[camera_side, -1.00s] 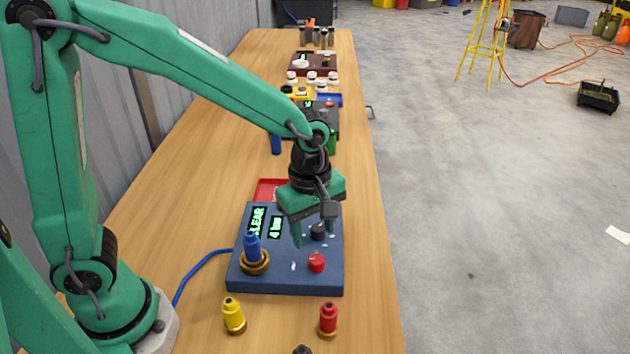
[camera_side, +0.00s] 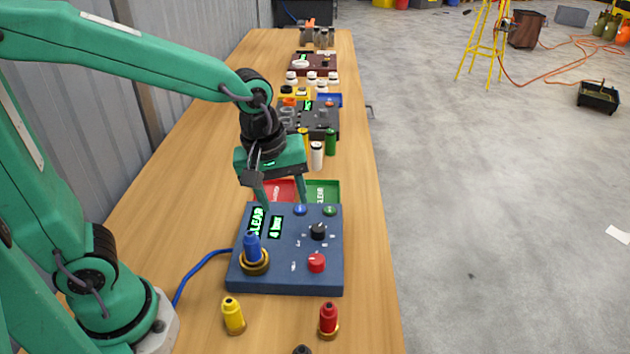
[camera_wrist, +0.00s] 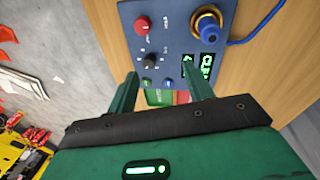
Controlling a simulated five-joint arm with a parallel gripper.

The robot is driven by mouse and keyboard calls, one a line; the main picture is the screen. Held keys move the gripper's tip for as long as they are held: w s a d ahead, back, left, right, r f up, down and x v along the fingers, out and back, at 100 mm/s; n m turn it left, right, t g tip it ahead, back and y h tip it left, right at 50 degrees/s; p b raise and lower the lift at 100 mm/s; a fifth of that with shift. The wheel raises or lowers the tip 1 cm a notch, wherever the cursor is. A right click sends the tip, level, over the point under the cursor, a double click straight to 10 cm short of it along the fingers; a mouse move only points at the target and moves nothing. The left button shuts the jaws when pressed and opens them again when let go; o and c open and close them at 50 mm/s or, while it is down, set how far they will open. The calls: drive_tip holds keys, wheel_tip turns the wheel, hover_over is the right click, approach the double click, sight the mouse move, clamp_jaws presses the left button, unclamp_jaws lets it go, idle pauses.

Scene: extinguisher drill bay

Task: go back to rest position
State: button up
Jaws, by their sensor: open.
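My green gripper (camera_side: 283,196) is open and empty. In the side view it hangs above the far edge of the blue control box (camera_side: 290,283). Its fingers point down, and one partly covers the red tray behind the box. In the wrist view the two fingers (camera_wrist: 162,88) stand apart with the control box (camera_wrist: 185,65) beyond them. The box carries a black knob (camera_side: 318,231), a red knob (camera_side: 316,263), a blue and a green button, and lit displays. A blue fitting (camera_side: 252,248) stands upright in a brass ring on the box.
A yellow fitting (camera_side: 233,315) and a red fitting (camera_side: 328,319) stand in front of the box. A red tray (camera_side: 283,190) and a green tray (camera_side: 323,192) lie behind it. Cylinders and more devices line the bench farther back. The bench's left side is mostly clear.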

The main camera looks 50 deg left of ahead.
drive_tip(key=s+a+r+m+t, duration=0.3)
drive_tip(key=s+a+r+m, duration=0.3)
drive_tip(key=s+m, duration=0.3)
drive_tip(key=shift+a+m+y, duration=0.3)
drive_tip(key=shift+a+m, duration=0.4)
drive_tip(key=shift+m, duration=0.1)
idle(0.4)
